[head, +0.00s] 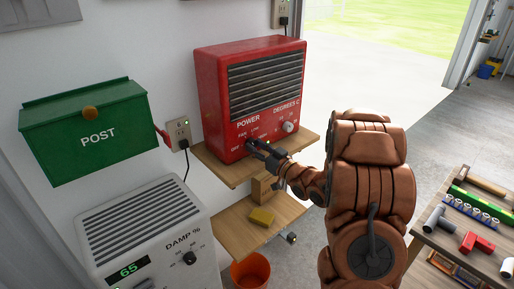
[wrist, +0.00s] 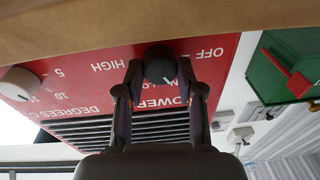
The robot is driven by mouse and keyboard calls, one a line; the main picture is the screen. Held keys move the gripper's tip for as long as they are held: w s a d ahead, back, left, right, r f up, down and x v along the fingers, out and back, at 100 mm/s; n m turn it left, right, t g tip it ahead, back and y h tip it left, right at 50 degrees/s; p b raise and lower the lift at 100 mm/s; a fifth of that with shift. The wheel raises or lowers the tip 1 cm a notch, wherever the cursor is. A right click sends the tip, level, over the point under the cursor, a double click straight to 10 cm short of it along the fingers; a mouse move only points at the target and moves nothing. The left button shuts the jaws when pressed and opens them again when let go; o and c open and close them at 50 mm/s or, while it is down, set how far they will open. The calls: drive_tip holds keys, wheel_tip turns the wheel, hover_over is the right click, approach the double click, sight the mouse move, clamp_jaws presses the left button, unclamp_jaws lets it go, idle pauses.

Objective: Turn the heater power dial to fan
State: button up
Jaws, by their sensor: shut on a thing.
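The red heater (head: 236,103) stands on a wooden shelf, its front panel printed POWER and DEGREES C. In the head view OFF, FAN, LOW and HIGH are printed around the power dial, which my gripper (head: 258,149) mostly hides. In the wrist view, upside down, the dark grey power dial (wrist: 159,66) sits between my fingertips (wrist: 160,76), and my gripper is shut on it. A small pale mark on the dial points down and slightly right there, toward the POWER side. The fingers cover the FAN and LOW labels there; OFF and HIGH are readable.
A white degrees dial (head: 288,127) is right of the power dial. The wooden shelf (head: 222,166) runs just below my gripper. A green post box (head: 84,132) hangs left, above a white dehumidifier (head: 150,235). A tool table (head: 462,236) stands right.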

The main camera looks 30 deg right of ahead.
drive_tip(key=o, duration=1.2)
drive_tip(key=shift+c, duration=0.2)
drive_tip(key=v, duration=1.2)
